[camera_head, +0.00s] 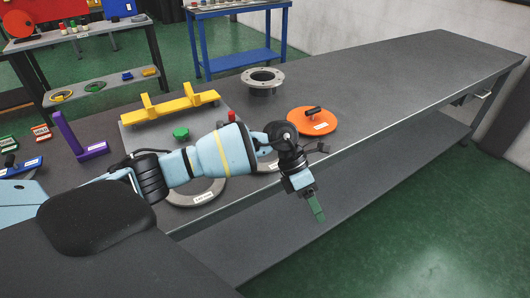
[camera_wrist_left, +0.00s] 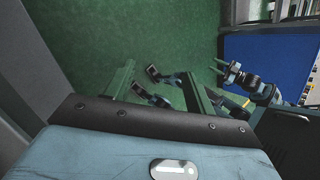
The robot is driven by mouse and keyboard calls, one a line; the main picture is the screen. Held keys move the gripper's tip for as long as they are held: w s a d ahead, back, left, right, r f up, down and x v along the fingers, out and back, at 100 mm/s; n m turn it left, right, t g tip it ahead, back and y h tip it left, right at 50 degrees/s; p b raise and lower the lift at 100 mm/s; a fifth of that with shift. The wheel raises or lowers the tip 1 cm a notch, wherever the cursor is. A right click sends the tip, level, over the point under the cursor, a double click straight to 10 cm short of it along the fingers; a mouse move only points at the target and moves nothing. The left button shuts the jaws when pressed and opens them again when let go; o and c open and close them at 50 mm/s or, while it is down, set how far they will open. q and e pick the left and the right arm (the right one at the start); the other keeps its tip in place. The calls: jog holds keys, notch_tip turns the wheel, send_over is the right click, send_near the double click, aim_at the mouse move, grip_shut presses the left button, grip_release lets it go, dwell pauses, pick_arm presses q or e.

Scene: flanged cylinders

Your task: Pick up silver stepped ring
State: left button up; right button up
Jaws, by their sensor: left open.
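A silver flanged ring (camera_head: 263,78) stands upright on the grey table, with a wide rim around a dark central hole. It looks like the stepped ring, and nothing touches it. My left gripper (camera_head: 317,208) hangs off the table's front edge, pointing down, well in front of and to the right of the ring. The ring is not seen in that view.
An orange disc (camera_head: 312,121) with a black handle lies near the front edge. A yellow bracket (camera_head: 170,107) and a purple angle piece (camera_head: 78,138) are at the left. My left arm partly hides a labelled silver ring (camera_head: 196,198). The table's right part is clear.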

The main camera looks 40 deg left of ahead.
pick_arm(q)
jog(key=w+a+r+y, duration=0.3)
jog(key=w+a+y, duration=0.1)
jog(key=a, duration=0.6)
notch_tip(320, 180, up, 4)
jog(key=r+t+y, duration=0.1)
jog(key=y, duration=0.3)
send_over(268, 166)
jog(key=shift+s+d+f+b, duration=0.1)
jog(key=shift+s+f+b, duration=0.05)
jog(key=shift+f+b, duration=0.15)
jog(key=shift+f, duration=3.85)
jog(key=shift+r, duration=0.1)
grip_shut()
